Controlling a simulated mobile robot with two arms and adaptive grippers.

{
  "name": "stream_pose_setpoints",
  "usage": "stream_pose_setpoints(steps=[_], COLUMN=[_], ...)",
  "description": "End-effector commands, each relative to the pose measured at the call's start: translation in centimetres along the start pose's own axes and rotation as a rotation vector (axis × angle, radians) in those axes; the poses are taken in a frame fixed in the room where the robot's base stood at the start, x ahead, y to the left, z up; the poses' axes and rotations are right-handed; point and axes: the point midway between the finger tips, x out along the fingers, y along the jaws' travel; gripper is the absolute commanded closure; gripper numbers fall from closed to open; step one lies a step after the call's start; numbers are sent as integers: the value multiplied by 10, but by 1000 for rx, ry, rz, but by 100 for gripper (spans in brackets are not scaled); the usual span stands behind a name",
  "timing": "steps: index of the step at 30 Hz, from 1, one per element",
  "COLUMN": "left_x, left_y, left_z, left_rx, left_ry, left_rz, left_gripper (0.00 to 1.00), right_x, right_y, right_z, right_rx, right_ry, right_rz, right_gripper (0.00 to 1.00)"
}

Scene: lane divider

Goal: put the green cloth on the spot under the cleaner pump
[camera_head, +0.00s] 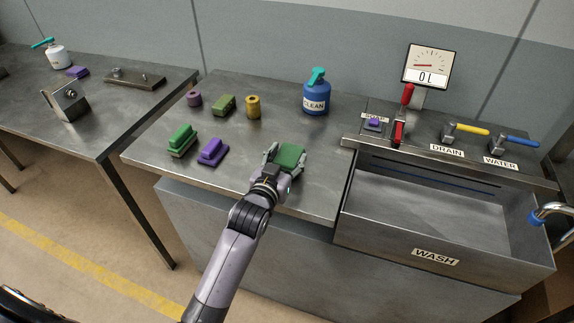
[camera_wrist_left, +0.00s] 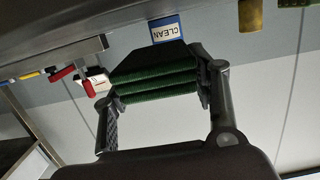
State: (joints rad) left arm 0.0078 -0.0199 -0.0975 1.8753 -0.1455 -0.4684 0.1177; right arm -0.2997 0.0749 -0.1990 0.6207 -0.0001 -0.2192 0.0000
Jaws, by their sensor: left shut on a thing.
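The folded green cloth (camera_head: 291,156) is held between the fingers of my left gripper (camera_head: 286,158), over the front part of the steel counter. In the left wrist view the green cloth (camera_wrist_left: 155,80) shows as stacked folds between both fingers (camera_wrist_left: 157,88). The cleaner pump (camera_head: 316,97) is a blue bottle with a teal pump head and a CLEAN label, standing upright at the back of the counter, beyond the cloth and apart from it. Its label also shows upside down in the left wrist view (camera_wrist_left: 166,30). I see no marked spot beneath its nozzle. My right gripper is out of view.
Left of my gripper are a green block-like item (camera_head: 181,140), a purple one (camera_head: 213,151), an olive block (camera_head: 224,105), a purple roll (camera_head: 194,99) and a yellow roll (camera_head: 253,106). Right is the WASH basin (camera_head: 440,205) with a red lever (camera_head: 402,115). Counter before the pump is clear.

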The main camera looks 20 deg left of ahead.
Motion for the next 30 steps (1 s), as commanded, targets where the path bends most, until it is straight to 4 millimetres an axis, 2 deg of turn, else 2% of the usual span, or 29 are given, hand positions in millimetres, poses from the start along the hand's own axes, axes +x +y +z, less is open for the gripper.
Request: stream_pose_setpoints(steps=[1, 4, 17, 18, 26, 30], left_x=[2, 3, 4, 4, 4, 4], left_y=[0, 0, 0, 0, 0, 0], left_z=[10, 23, 30, 29, 29, 29], left_rx=[0, 0, -1, -1, -1, -1], left_ry=[-4, -4, -1, -1, -1, -1], left_rz=[-1, -1, 0, 0, 0, 0], left_gripper=[74, 74, 74, 45, 27, 26], right_x=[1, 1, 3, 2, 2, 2], right_y=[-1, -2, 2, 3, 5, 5], right_z=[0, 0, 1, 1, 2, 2], right_rx=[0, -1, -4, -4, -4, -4], right_ry=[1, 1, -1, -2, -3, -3], right_rz=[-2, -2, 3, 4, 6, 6], right_gripper=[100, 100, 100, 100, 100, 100])
